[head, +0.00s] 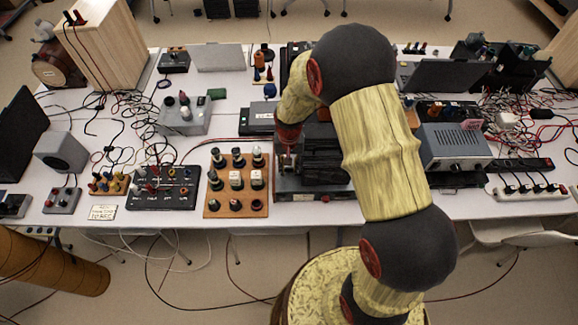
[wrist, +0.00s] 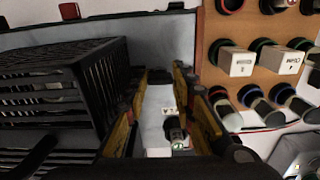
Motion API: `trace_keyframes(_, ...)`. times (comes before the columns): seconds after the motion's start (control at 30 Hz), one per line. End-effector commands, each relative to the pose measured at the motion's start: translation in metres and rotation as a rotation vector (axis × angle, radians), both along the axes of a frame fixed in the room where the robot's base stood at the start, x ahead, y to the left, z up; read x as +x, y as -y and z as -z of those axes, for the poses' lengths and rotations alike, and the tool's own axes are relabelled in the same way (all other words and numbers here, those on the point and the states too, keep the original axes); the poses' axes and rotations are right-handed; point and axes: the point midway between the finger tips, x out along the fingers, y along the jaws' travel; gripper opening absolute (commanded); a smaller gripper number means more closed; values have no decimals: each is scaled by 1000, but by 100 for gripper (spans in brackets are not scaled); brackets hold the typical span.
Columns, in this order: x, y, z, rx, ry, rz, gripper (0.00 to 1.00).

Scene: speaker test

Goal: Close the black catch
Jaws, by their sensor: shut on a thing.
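A dark equipment case (head: 312,183) stands on the table right of the wooden knob board. My gripper (head: 287,165) points down at the case's left part. In the wrist view, the yellow-and-black fingers of my gripper (wrist: 162,78) reach forward. A small black piece between their tips, seemingly the black catch (wrist: 160,75), is gripped there. Its shape and exact angle are mostly hidden. A black vented box (wrist: 60,85) is close on the left of the fingers. A small dark knob with a green tip (wrist: 175,132) shows in the gap between the fingers.
The wooden board with knobs (head: 236,205) is close on the left, also seen in the wrist view (wrist: 220,50). A black panel with jacks (head: 160,195) lies farther left. A grey power supply (head: 455,145) stands right of my arm. Cables clutter both sides.

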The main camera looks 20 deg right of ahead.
Motion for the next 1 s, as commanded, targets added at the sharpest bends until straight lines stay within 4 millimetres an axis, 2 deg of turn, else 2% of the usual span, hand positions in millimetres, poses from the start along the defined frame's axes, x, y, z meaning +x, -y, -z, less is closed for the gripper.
trace_keyframes(0.13, 1, 0, -1, 0, 2, 0, 0)
trace_keyframes(0.17, 1, 0, -1, 0, 2, 0, 27)
trace_keyframes(0.47, 0, 0, 0, 0, 1, -1, 44)
trace_keyframes(0.8, 0, 0, 0, 0, 0, -13, 44)
trace_keyframes(1.0, 0, 0, 1, 0, 1, -131, 44)
